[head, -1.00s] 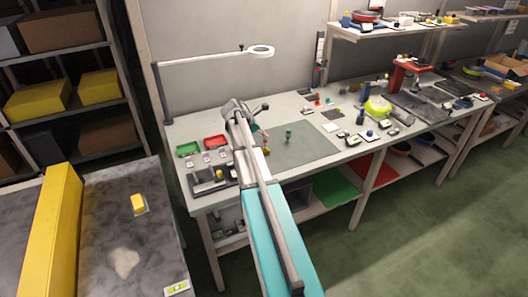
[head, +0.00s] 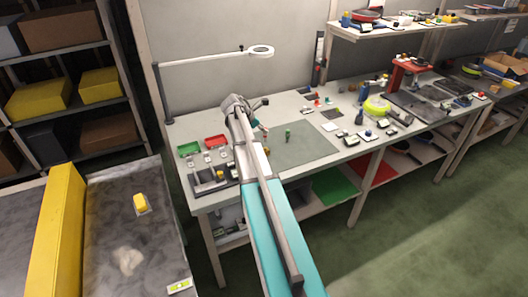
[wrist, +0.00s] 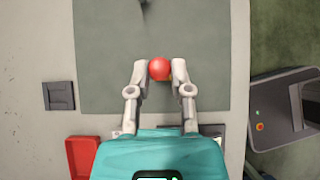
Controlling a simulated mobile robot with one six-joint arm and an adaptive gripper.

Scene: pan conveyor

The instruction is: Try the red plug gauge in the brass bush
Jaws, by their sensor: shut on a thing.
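In the wrist view my gripper (wrist: 160,72) is shut on the red plug gauge, whose round red end (wrist: 159,68) shows between the two fingertips. The gauge's lower part is hidden beneath that end. A small brass-yellow patch (wrist: 175,81) shows beside the right fingertip; I cannot tell whether it is the brass bush or whether the gauge touches it. The gripper is over the near edge of the grey-green mat (wrist: 110,40). In the head view my arm hides most of this spot.
A green-topped piece (head: 288,133) stands on the mat. A red tray (head: 215,142) and a green tray (head: 188,149) lie left of my arm, with small blocks in front. A magnifier lamp (head: 260,50) overhangs the bench.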

